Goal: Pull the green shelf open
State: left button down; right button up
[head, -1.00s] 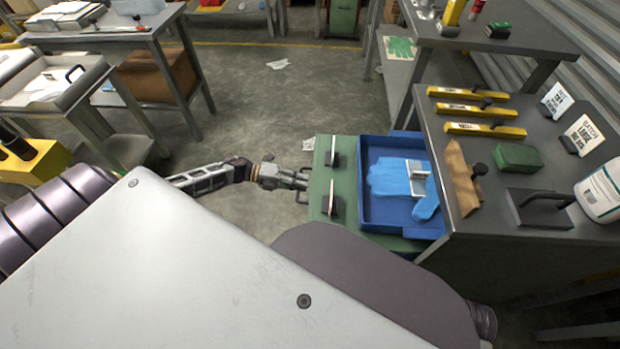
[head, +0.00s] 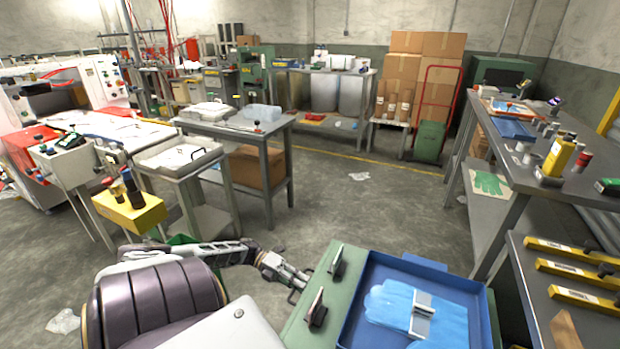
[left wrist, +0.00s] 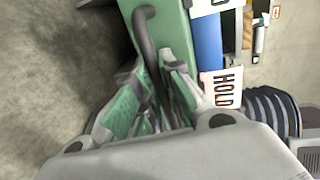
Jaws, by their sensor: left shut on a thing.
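The green shelf (head: 347,262) projects left from the bench on the right. The left wrist view shows the handle (left wrist: 144,28) running between the fingers of the gripper (left wrist: 160,88), beside the green shelf edge (left wrist: 177,32). The fingers partly hide the grip. My right gripper is out of view.
The bench (head: 530,290) with yellow bars (head: 566,270) stands right of the shelf. Tables (head: 268,128) stand further back. A yellow block (head: 128,212) is at the left. The floor (head: 350,205) beyond the shelf is mostly clear.

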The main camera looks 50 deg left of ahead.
pick_arm(q)
jog(key=shift+s+a, duration=0.15)
jog(key=shift+a, duration=0.05)
jog(key=c, duration=1.5)
grip_release()
jog(key=shift+c, duration=0.2)
jog(key=v, duration=1.2)
